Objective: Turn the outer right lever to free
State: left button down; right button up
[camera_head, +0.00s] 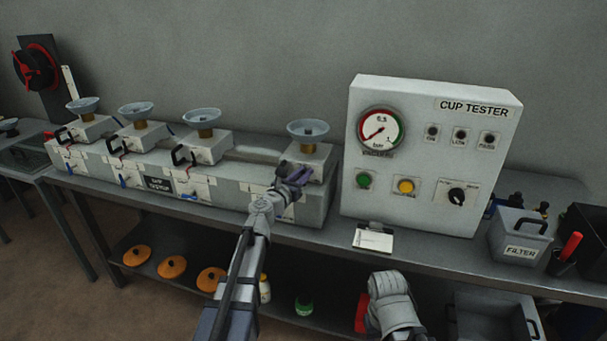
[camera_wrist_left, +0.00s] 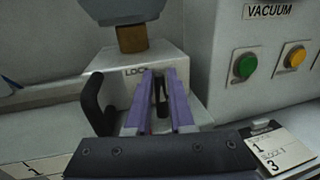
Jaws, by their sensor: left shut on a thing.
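The outer right unit is a white block (camera_head: 318,163) with a grey suction cup (camera_head: 308,130) on a brass stem. In the left wrist view, the block (camera_wrist_left: 118,68) carries a partly covered label starting "LOC". My left gripper (camera_head: 290,180) is at the front of this block. In the left wrist view, its purple fingers (camera_wrist_left: 160,100) are shut on a dark lever (camera_wrist_left: 161,98), which points roughly along them. The lever's lower part is hidden by the gripper. My right gripper (camera_head: 390,300) is low in front of the bench; its fingers do not show clearly.
A black loop handle (camera_wrist_left: 95,105) stands just left of the fingers. The CUP TESTER panel (camera_head: 430,155) stands close on the right, with a small note card (camera_head: 373,240) before it. Several similar cup units line the bench leftward. A FILTER bin (camera_head: 520,240) stands at the right.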

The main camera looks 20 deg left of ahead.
aim_at(313, 176)
dwell(0.6)
pick_arm(q)
jog(key=m, duration=0.2)
jog(key=m+p, duration=0.1)
jog(key=m, duration=0.1)
jog(key=shift+d+g+p, duration=0.3)
jog(key=shift+d+g, duration=0.1)
jog(key=m, duration=0.3)
jog(key=d+m+y+p, duration=0.1)
jog(key=shift+f+m+g, duration=0.3)
jog(key=shift+m, duration=0.1)
jog(key=m, duration=0.2)
jog(key=m+y, duration=0.1)
jog(key=shift+s+d+f+m, duration=0.1)
jog(key=shift+d+f+m, duration=0.05)
jog(key=shift+f+m, duration=0.25)
jog(key=shift+f+m+y, duration=0.2)
jog(key=shift+m+y, duration=0.15)
jog(key=shift+m, duration=0.4)
jog(key=shift+f+m+y, duration=0.15)
jog(key=shift+m+y, duration=0.2)
jog(key=shift+m, duration=0.4)
jog(key=c, duration=1.1)
grip_release()
jog(key=shift+s, duration=0.1)
